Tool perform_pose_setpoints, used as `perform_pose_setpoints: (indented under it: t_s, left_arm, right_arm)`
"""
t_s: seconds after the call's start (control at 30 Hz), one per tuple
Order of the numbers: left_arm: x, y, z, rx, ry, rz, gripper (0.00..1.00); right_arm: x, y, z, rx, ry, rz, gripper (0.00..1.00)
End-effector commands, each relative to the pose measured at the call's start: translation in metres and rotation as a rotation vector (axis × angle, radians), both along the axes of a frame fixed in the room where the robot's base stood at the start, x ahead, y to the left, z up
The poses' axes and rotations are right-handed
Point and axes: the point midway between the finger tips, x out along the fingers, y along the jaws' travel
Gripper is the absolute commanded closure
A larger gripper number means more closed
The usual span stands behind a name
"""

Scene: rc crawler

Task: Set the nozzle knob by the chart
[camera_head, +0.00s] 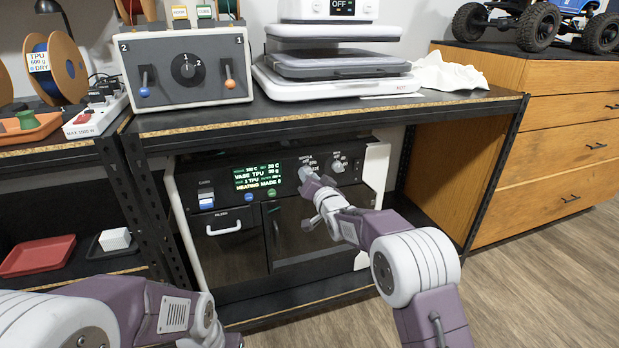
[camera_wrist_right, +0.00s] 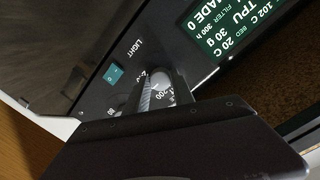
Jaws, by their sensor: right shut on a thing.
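The printer (camera_head: 268,240) stands on the lower shelf with a lit green display (camera_head: 258,177) reading VASE TPU 30 g and HEATING. In the right wrist view the display (camera_wrist_right: 228,35) shows 102 C, BED 20 C and MADE 0. My right gripper (camera_head: 309,180) reaches the panel right of the display. In the right wrist view its fingers (camera_wrist_right: 158,90) are shut around the pale nozzle knob (camera_wrist_right: 157,88), with 200 printed beside it. The pointer's exact setting is hard to read. I cannot make out a chart.
A second knob (camera_head: 338,165) sits right of the gripper. A teal button (camera_wrist_right: 113,73) is by the LIGHT label. Above are a grey switch box (camera_head: 187,68) and a heat press (camera_head: 335,84). A wooden drawer cabinet (camera_head: 555,130) stands right.

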Motion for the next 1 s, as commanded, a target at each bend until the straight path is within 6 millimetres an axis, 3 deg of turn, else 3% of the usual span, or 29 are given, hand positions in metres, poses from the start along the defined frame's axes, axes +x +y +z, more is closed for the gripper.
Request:
perform_pose_setpoints:
  t_s: [0.03, 0.1, 0.47, 1.0]
  left_arm:
    - [0.0, 0.0, 0.0, 0.0, 0.0, 0.0, 0.64]
    - [0.0, 0.0, 0.0, 0.0, 0.0, 0.0, 0.64]
    - [0.0, 0.0, 0.002, 0.0, 0.0, 0.0, 0.64]
    - [0.0, 0.0, 0.028, 0.0, 0.0, 0.0, 0.64]
  right_arm:
    - [0.0, 0.0, -0.001, -0.001, 0.003, -0.001, 0.65]
    - [0.0, 0.0, -0.001, -0.001, 0.003, -0.001, 0.49]
    - [-0.003, -0.001, 0.001, 0.0, 0.001, 0.0, 0.49]
    - [-0.081, -0.027, 0.008, -0.002, 0.002, 0.0, 0.49]
